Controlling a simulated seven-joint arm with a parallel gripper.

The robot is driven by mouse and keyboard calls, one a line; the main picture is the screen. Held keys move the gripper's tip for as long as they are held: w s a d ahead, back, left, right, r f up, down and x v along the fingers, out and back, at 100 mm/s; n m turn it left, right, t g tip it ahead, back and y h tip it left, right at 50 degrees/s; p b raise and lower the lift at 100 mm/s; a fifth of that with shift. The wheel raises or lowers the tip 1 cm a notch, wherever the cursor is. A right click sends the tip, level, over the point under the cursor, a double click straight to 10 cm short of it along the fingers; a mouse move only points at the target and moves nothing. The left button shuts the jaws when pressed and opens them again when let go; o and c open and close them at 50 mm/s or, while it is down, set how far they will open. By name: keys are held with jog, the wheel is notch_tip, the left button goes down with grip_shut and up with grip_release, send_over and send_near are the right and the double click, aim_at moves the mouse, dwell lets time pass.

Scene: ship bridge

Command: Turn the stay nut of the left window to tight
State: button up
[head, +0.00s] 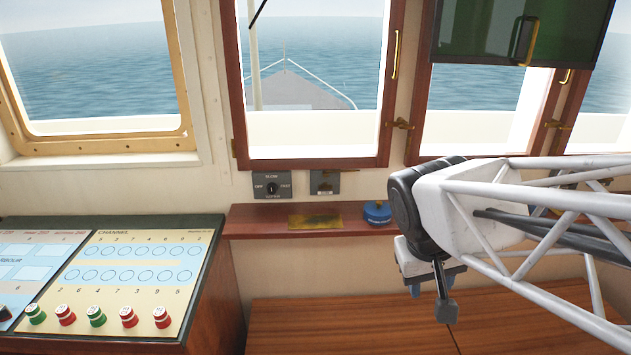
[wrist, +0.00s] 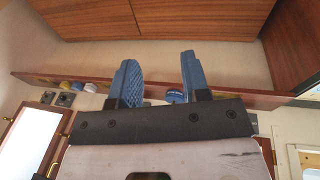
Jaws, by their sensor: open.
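The wood-framed left window (head: 314,75) stands upright near the centre of the head view. A small brass fitting (head: 400,124), which looks like its stay nut, sits at the right side of its frame, too small to read its setting. A brass handle (head: 395,55) is above it. My gripper (head: 433,284) hangs below and right of the fitting, lower than the shelf, well apart from it. In the wrist view my gripper (wrist: 160,76) shows two blue fingers apart with nothing between them. Part of the window (wrist: 30,140) shows at lower left there, upside down.
A wooden shelf (head: 265,222) under the windows bears a blue round tin (head: 377,212) and a brass plate (head: 315,222). Switch boxes (head: 271,185) are on the wall above. A dark screen (head: 480,35) hangs at upper right. A console (head: 130,260) fills the lower left.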

jog(key=w+d+n+h, duration=0.15)
jog(key=w+h, duration=0.25)
jog(key=w, duration=0.9)
jog(key=n+t+h, duration=0.7)
jog(key=t, duration=0.4)
send_near(326, 186)
jog(key=shift+d+f, duration=0.1)
jog(key=shift+d, duration=0.05)
jog(key=shift+w, duration=0.1)
jog(key=shift+x, duration=3.9)
jog(key=shift+f, duration=0.1)
jog(key=shift+c, duration=0.2)
grip_shut()
